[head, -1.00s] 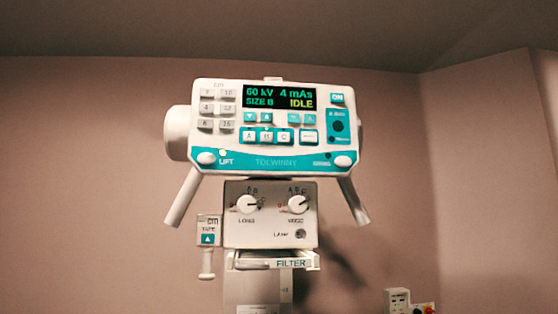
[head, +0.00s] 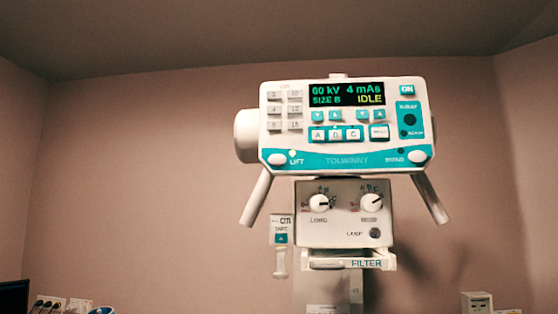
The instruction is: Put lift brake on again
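The white and teal tube-head control panel (head: 346,125) stands right of centre in the head view. Its display (head: 346,94) reads 60 kV, 4 mAs, SIZE B, IDLE. At its lower left is a white oval knob (head: 278,160) beside the label LIFT, with a small pale round indicator (head: 292,153) above the label. A matching oval knob (head: 418,157) sits at the lower right. Two angled handles, left (head: 256,197) and right (head: 430,198), hang below the panel. Neither of my grippers is in view.
Below the panel is a box with two dials (head: 345,212), marked LONG on the left, and a FILTER slot (head: 352,263). A tape measure unit (head: 281,232) hangs at its left. Wall fittings (head: 65,304) and a dark screen (head: 14,298) show at lower left. A small box (head: 477,302) is at lower right.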

